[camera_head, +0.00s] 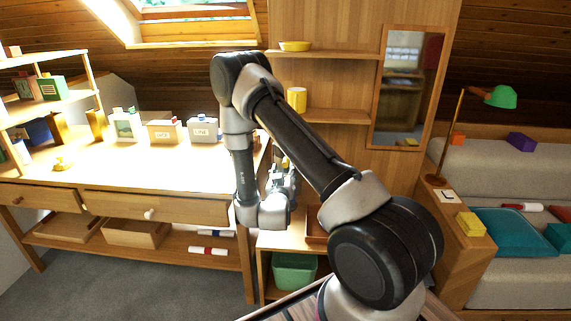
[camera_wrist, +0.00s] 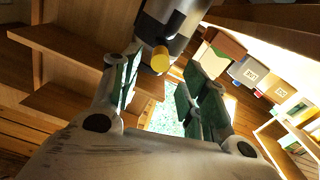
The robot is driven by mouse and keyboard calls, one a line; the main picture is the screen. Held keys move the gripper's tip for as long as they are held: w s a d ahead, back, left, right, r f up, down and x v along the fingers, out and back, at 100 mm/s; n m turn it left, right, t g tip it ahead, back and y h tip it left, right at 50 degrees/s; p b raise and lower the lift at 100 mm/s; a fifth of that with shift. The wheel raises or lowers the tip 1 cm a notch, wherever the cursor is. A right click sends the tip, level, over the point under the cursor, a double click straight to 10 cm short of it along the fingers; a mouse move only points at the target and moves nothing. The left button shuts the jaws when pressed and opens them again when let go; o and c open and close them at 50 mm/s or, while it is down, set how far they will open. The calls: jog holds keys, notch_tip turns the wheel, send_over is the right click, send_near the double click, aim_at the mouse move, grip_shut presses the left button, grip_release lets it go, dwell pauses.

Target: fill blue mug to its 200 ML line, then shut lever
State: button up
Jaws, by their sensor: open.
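My gripper (camera_head: 283,184) hangs in front of the wooden cabinet, at the right end of the workbench. In the wrist view my gripper (camera_wrist: 157,88) is open, with its green-padded fingers apart and nothing between them. A dark and silver body with a yellow knob (camera_wrist: 160,58) shows just beyond the fingers; it may be the dispenser and its lever, but I cannot tell for sure. In the head view my arm hides most of that spot; only a small yellow bit (camera_head: 285,162) shows by the gripper. I cannot make out a blue mug or its 200 ML line in either view.
Labelled boxes (camera_head: 203,129) stand along the back of the workbench (camera_head: 110,182). A yellow cup (camera_head: 297,98) and yellow bowl (camera_head: 294,46) sit on wall shelves. A green tub (camera_head: 294,272) is below. A green lamp (camera_head: 502,97) stands at right. The bench front is mostly clear.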

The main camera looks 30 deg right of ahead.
jog(key=x, duration=0.7)
grip_shut()
